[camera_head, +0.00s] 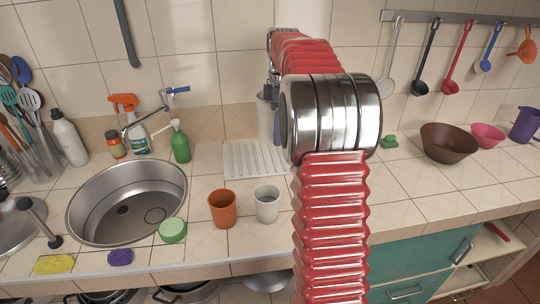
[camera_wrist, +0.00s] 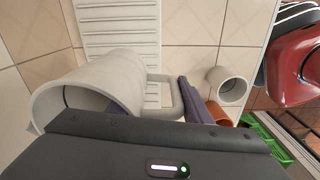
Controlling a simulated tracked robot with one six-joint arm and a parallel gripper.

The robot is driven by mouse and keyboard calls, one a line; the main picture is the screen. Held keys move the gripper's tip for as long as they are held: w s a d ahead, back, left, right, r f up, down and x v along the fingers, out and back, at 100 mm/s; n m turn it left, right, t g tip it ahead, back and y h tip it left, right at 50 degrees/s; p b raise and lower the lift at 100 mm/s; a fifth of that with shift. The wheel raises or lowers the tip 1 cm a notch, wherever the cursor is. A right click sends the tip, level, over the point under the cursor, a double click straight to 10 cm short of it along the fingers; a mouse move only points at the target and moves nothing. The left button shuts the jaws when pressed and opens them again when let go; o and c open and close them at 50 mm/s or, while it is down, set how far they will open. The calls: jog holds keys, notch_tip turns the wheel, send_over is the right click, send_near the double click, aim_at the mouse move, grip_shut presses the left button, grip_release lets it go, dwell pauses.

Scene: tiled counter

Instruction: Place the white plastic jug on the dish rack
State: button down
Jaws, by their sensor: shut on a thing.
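The white plastic jug (camera_head: 264,118) is held above the counter behind the dish rack, partly hidden by my arm in the head view. In the wrist view the jug (camera_wrist: 112,85) lies across the left, with its open mouth to the left and its handle to the right. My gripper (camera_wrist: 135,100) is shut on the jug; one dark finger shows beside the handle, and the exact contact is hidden. The white ridged dish rack (camera_head: 250,161) lies flat on the counter and looks empty where visible; it also shows in the wrist view (camera_wrist: 120,25).
An orange cup (camera_head: 222,209) and a white cup (camera_head: 266,204) stand in front of the rack. A green soap bottle (camera_head: 180,143) and the sink (camera_head: 127,203) are to its left. A brown bowl (camera_head: 449,143) is far right. The tiled wall is close behind.

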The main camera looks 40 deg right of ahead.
jog(key=shift+a, duration=0.1)
send_over(276, 173)
notch_tip(276, 173, down, 6)
jog(key=shift+f, duration=0.15)
dwell(0.3)
jog(key=shift+f, duration=1.85)
jog(key=shift+f, duration=0.1)
jog(key=c, duration=0.9)
grip_release()
jog(key=r, duration=1.2)
jog(key=shift+s+d+r, duration=0.1)
jog(key=shift+d, duration=0.1)
